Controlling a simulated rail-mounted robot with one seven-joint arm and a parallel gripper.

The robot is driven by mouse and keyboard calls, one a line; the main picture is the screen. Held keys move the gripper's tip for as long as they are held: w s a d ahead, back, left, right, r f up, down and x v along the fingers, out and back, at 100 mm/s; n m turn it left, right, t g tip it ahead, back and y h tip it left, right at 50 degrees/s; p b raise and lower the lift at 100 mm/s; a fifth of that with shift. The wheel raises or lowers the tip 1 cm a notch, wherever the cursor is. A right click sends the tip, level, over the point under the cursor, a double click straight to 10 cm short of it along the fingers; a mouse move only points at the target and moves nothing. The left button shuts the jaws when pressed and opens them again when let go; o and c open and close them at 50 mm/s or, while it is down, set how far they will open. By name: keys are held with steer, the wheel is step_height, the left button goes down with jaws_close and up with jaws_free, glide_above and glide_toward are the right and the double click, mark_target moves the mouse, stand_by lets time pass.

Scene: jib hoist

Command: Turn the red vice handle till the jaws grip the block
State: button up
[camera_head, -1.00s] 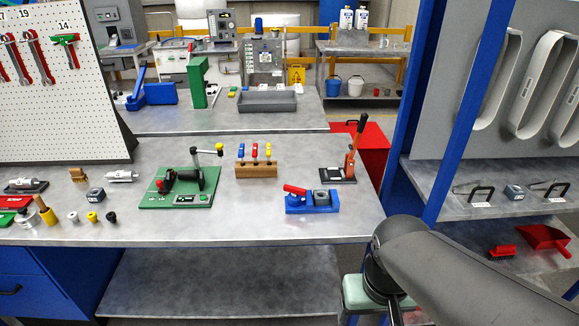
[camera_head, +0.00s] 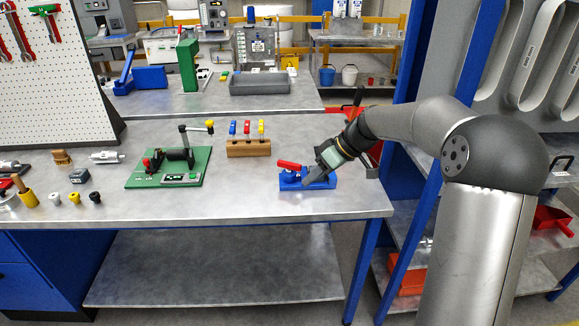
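The small blue vice (camera_head: 291,185) sits near the front right of the steel bench. Its red handle (camera_head: 291,164) lies across the top at the left end of the vice. My gripper (camera_head: 310,180) reaches in from the right and is at the vice, close to the right of the red handle. The gripper's fingers are small and partly blend with the vice, so their opening and any contact are unclear. The block in the vice is hidden behind my gripper.
A green fixture board (camera_head: 190,176) with a yellow-knobbed lever stands left of the vice. A wooden rack (camera_head: 249,148) with coloured-topped tools stands behind it. The bench (camera_head: 240,203) is clear in front.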

steer(key=w+d+f+n+t+y+b, duration=0.25)
steer(key=w+d, duration=0.25)
steer(key=w, duration=0.4)
steer(key=t+y, duration=0.2)
steer(key=y, duration=0.1)
glide_toward(293, 163)
steer(key=shift+n+g+h, duration=0.35)
steer(key=p+x, duration=0.1)
steer(key=x, duration=0.2)
steer(key=p+x, duration=0.1)
steer(key=x, duration=0.3)
steer(key=p+x, duration=0.1)
steer(key=x, duration=0.2)
steer(key=shift+w+a+r, duration=0.15)
steer(key=shift+a+r, duration=0.2)
jaws_close()
